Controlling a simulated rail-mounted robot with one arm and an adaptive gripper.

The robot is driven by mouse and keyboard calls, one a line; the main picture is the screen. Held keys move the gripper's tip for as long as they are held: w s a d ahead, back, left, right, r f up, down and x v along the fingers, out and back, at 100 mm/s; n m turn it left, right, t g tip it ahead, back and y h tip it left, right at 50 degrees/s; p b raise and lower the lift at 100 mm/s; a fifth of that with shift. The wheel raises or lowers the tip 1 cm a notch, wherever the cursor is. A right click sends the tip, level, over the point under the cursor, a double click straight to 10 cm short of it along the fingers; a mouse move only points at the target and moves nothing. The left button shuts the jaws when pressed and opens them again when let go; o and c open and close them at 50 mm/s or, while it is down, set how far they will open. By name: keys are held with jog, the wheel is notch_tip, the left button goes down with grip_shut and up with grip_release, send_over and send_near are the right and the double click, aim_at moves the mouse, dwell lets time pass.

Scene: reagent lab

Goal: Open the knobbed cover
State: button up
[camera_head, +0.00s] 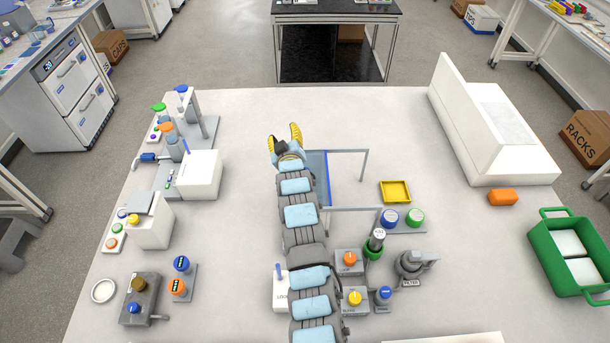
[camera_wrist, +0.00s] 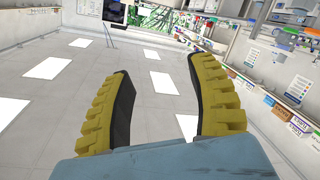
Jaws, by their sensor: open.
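I cannot tell for sure which thing is the knobbed cover. A grey block (camera_head: 152,308) at the front left bears a brown round knob (camera_head: 138,284) and a blue one. A white box (camera_head: 152,232) at the left has a slanted grey plate (camera_head: 140,203) on top, with coloured round parts beside it. My gripper (camera_head: 283,137) is over the middle of the white table, well to the right of both. Its yellow-padded fingers are apart with nothing between them. They also show apart in the wrist view (camera_wrist: 160,75), which faces the room and shows no table.
My arm hides part of the table's middle. A frame with a blue edge (camera_head: 326,178) stands just right of it. Knobbed blocks (camera_head: 349,262) and a filter stand (camera_head: 410,265) are at the front right. A yellow tray (camera_head: 395,191) and green crate (camera_head: 543,256) lie further right.

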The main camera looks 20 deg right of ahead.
jog(key=w+d+g+b, duration=0.1)
jog(key=d+g+b, duration=0.1)
jog(key=d+g, duration=0.3)
jog(key=s+d+r+n+g+y+b, duration=0.1)
jog(key=s+r+g+y+b, duration=0.2)
jog(key=s, duration=0.4)
jog(key=s+d+r+n+g+y+b, duration=0.1)
jog(key=s+r+g+y, duration=0.1)
jog(key=s+g, duration=0.35)
jog(key=shift+t, duration=0.75)
jog(key=x, duration=0.5)
jog(key=p+x, duration=0.1)
jog(key=x, duration=1)
jog(key=shift+s+a+f, duration=0.3)
jog(key=shift+a+f, duration=0.1)
grip_shut()
